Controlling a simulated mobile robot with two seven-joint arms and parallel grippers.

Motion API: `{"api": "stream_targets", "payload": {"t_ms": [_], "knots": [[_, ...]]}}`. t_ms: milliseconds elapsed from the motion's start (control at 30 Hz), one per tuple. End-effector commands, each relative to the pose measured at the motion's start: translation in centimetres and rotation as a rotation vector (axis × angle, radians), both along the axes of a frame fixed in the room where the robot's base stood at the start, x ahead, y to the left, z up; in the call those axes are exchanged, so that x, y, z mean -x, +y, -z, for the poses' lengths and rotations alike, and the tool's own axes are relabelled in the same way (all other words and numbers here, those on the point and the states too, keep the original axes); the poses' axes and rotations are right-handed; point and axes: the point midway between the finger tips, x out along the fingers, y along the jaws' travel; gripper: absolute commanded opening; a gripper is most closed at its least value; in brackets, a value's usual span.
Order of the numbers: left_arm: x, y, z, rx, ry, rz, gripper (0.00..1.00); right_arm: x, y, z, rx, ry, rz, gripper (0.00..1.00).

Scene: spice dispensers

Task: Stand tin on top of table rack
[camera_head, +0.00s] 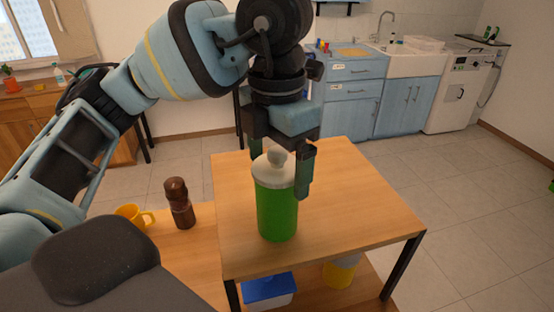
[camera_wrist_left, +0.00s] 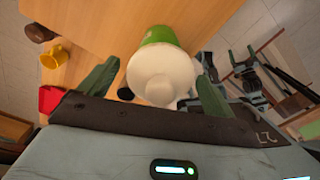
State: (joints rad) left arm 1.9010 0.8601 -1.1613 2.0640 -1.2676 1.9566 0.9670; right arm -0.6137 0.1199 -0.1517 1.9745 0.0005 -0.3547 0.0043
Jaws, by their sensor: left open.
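The tin (camera_head: 277,205) is a green cylinder with a white domed, knobbed lid. It stands upright on the top board of the wooden table rack (camera_head: 350,205). My left gripper (camera_head: 281,172) is at the tin's lid from above, with its fingers apart on either side. In the left wrist view, the lid of the tin (camera_wrist_left: 162,72) lies between the two open fingers of the left gripper (camera_wrist_left: 158,75). I cannot tell whether either finger touches it. My right gripper is not in view.
A brown shaker (camera_head: 179,203) and a yellow mug (camera_head: 134,215) stand on the lower wooden surface to the left. A blue-lidded box (camera_head: 270,290) and a yellow container (camera_head: 341,272) sit beneath the rack top. The rack top right of the tin is clear.

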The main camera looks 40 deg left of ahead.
Motion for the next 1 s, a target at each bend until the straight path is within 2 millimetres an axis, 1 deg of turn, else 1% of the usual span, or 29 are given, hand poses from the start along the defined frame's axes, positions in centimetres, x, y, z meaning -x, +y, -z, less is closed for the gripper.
{"api": "stream_targets", "payload": {"t_ms": [167,233,400,500,600,700,800,1000], "knots": [[-0.1,-0.1,-1.7,0.001,-0.004,0.000,0.90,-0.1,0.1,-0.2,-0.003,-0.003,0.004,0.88],[0.0,-0.1,-3.0,0.002,-0.005,0.001,0.90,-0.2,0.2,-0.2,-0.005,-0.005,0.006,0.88],[0.1,0.0,-7.0,0.000,-0.013,-0.002,0.90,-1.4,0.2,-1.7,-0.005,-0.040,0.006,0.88],[0.2,0.0,-8.9,-0.001,-0.013,-0.001,0.90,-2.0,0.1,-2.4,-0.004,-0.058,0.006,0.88],[0.2,0.0,-10.4,-0.001,-0.011,-0.001,0.90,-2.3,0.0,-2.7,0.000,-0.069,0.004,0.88],[0.1,0.0,-11.5,-0.001,-0.007,0.001,0.90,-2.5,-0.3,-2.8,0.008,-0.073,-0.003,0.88],[0.1,0.0,-12.1,-0.001,-0.004,0.001,0.90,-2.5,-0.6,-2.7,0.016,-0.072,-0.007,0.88],[0.0,0.0,-12.3,-0.002,-0.001,0.003,0.90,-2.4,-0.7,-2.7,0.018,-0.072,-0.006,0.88]]}}
